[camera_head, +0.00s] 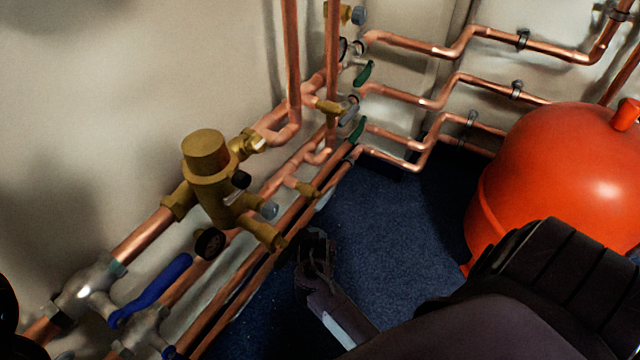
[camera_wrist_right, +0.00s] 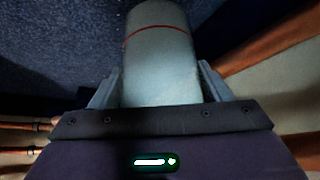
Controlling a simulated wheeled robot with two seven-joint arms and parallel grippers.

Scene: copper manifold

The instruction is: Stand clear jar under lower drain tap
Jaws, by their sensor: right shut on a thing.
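The clear jar (camera_wrist_right: 160,60), a pale see-through cylinder with a red line around it, is between the fingers of my right gripper (camera_wrist_right: 160,92) in the right wrist view. The gripper is shut on it. In the head view my right gripper (camera_head: 314,245) is low over the blue floor, just right of the lowest copper pipes; the jar cannot be made out clearly there. Small brass fittings (camera_head: 306,188) stick out from the lower pipes, above and left of the gripper. I cannot tell which is the lower drain tap. My left gripper is not in view.
A large brass valve body (camera_head: 207,168) and a blue lever (camera_head: 150,288) stand along the pipes at left. A red tank (camera_head: 565,175) stands at right. Copper pipes (camera_head: 425,100) run along the back wall. Blue carpet (camera_head: 385,225) between pipes and tank is clear.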

